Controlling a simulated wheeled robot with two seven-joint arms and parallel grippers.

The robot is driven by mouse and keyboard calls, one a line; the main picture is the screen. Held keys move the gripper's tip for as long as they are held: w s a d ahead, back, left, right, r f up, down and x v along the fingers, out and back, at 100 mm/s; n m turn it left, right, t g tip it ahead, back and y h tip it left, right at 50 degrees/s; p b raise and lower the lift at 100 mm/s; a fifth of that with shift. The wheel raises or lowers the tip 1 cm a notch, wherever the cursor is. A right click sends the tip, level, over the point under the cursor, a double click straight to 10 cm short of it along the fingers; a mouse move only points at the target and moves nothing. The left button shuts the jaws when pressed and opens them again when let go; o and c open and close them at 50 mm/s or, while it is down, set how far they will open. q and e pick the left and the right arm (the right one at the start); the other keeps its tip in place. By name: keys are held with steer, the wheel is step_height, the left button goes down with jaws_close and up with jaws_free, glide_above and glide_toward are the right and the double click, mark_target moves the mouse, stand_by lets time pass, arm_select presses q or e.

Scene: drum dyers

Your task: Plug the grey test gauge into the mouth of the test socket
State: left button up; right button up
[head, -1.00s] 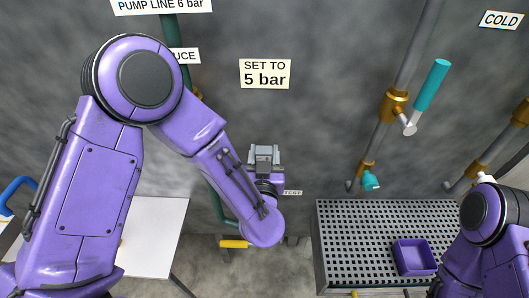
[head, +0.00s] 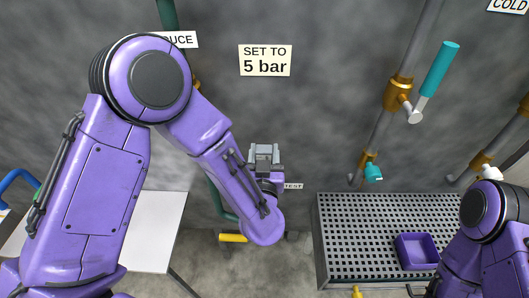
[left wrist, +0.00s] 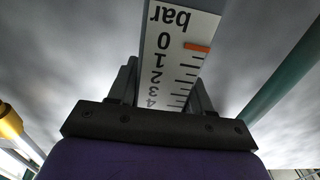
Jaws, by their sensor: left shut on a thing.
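My left gripper (head: 264,152) points at the grey wall in the head view, its grey fingers close to it. In the left wrist view my left gripper (left wrist: 165,82) is shut on the test gauge (left wrist: 178,48), which shows a white scale face with bar numbers and an orange mark near 0. The gauge's plug end is out of sight. A small TEST label (head: 293,186) is on the wall just right of my left wrist. I cannot make out the test socket; my arm covers the wall there. My right arm shows at lower right, its gripper out of sight.
A perforated bench (head: 350,230) with a purple tray (head: 416,251) stands at right. A teal-handled valve (head: 400,97) is on the pipe above it. A white table (head: 160,225) is at left. A green pipe (left wrist: 285,75) runs beside my left gripper.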

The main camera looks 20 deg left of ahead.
arm_select(q)
steer(key=shift+f, duration=0.3)
steer(key=o, duration=1.1)
steer(key=shift+s+d+f+b, duration=0.1)
steer(key=shift+s+b, duration=0.15)
steer(key=shift+b, duration=0.05)
steer(key=b+v, duration=0.2)
steer(key=v, duration=0.8)
steer(key=shift+b, duration=0.4)
